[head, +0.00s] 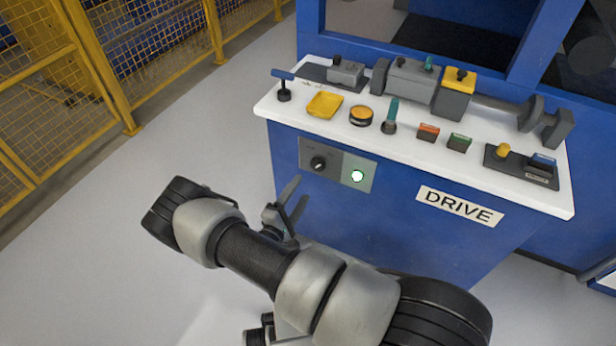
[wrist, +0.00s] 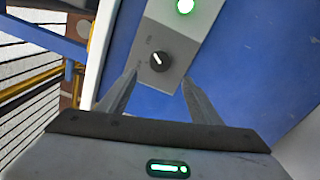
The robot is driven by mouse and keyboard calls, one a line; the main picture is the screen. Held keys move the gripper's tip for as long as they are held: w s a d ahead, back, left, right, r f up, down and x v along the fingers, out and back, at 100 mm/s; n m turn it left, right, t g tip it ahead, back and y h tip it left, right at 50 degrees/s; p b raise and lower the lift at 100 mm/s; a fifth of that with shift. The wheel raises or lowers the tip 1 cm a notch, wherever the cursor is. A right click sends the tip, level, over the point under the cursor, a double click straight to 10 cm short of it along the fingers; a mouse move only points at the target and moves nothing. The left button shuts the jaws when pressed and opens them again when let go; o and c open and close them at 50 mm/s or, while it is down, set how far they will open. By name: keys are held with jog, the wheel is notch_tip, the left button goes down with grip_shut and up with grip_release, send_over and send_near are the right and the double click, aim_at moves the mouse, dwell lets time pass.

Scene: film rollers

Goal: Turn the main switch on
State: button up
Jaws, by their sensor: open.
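A black round knob (head: 318,163), which I take to be the main switch, sits on a grey panel (head: 340,156) on the blue cabinet front. It shows in the wrist view (wrist: 158,62) with a slanted white pointer mark; its labels are too small to read. A round lamp (head: 357,176) beside it has a white centre and green rim; it glows green in the wrist view (wrist: 184,6). My gripper (head: 289,202) is open and empty, below and left of the knob. In the wrist view the knob appears between the fingertips (wrist: 160,77), apart from them.
A DRIVE label (head: 459,206) is on the cabinet front. A yellow mesh fence (head: 150,60) stands at the left. The floor between is clear.

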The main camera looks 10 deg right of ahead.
jog(key=v, duration=0.6)
jog(key=shift+s+a, duration=0.2)
jog(key=shift+s, duration=0.1)
jog(key=s+d+r+m+g+y, duration=0.1)
jog(key=s+d+r+m+g, duration=0.3)
jog(key=r, duration=0.6)
jog(key=s+d+r+m+g+y, duration=0.1)
jog(key=s+d+r+m+g, duration=0.1)
jog(key=d+r+m+g, duration=0.5)
jog(key=s+d+r+m+g, duration=0.15)
jog(key=r+g, duration=0.25)
jog(key=r, duration=0.8)
jog(key=s+a+r+m+t+y, duration=0.1)
jog(key=s+a+r+t+y, duration=0.1)
jog(key=s+r+t+y, duration=0.85)
notch_tip(320, 180, up, 24)
jog(key=s+g+h+p, duration=0.2)
jog(key=g+p, duration=0.2)
jog(key=p, duration=1.7)
jog(key=shift+r, duration=0.15)
